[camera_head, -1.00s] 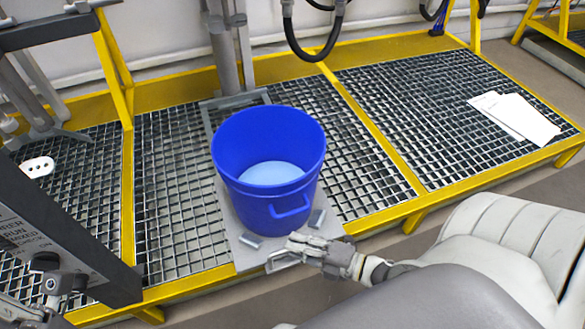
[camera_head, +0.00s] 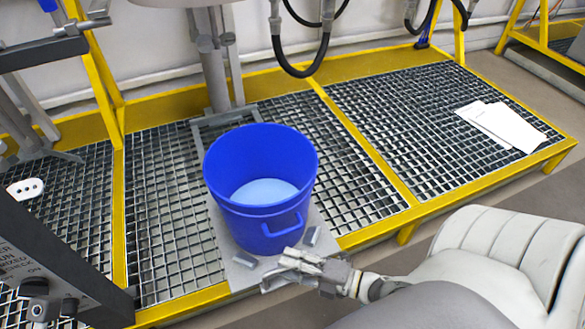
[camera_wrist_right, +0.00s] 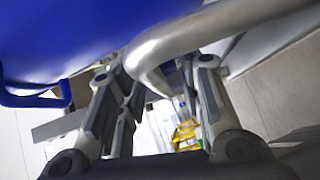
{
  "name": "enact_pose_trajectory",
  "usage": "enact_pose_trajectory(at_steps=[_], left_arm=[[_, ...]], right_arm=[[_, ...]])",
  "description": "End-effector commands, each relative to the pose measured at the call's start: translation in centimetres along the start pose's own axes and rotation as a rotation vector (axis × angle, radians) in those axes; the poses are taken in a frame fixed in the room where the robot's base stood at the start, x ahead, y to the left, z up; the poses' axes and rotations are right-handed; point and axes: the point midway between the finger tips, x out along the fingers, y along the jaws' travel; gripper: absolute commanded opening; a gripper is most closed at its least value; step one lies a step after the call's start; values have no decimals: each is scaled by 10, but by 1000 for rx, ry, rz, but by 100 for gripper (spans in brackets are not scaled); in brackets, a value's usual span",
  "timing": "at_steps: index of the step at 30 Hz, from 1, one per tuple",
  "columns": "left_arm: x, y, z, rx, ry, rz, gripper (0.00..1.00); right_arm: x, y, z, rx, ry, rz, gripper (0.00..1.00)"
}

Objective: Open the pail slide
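The pail slide (camera_head: 226,213) is a flat grey metal plate set in the grated platform. A blue pail (camera_head: 293,171) stands upright on it, with pale blue contents inside. My right gripper (camera_head: 281,272) is at the slide's front edge, just below the pail's side handle. In the right wrist view, a curved metal handle bar (camera_wrist_right: 160,62) crosses in front of the fingers. The fingers of my right gripper (camera_wrist_right: 160,85) are apart, with a visible gap. I cannot tell whether they touch the bar. My left gripper is not in view.
Yellow-framed grating (camera_head: 425,110) surrounds the slide. White papers (camera_head: 503,126) lie on it at right. A dark control box (camera_head: 55,262) stands at front left. A grey column (camera_head: 214,60) and black hoses (camera_head: 303,72) are behind the pail.

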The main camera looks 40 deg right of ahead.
Motion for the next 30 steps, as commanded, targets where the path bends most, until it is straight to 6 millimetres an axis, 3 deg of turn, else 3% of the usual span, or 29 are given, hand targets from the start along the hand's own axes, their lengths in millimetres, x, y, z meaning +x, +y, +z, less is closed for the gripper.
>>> enact_pose_trajectory(at_steps=[5,18,24,30], left_arm=[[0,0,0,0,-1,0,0],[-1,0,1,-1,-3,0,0],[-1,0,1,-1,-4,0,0],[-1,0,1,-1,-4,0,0]], right_arm=[[-20,-1,0,1,-2,-4,34],[-105,-1,0,1,-1,-3,34],[-119,0,0,0,0,-1,34],[-120,0,0,0,0,-1,34]])
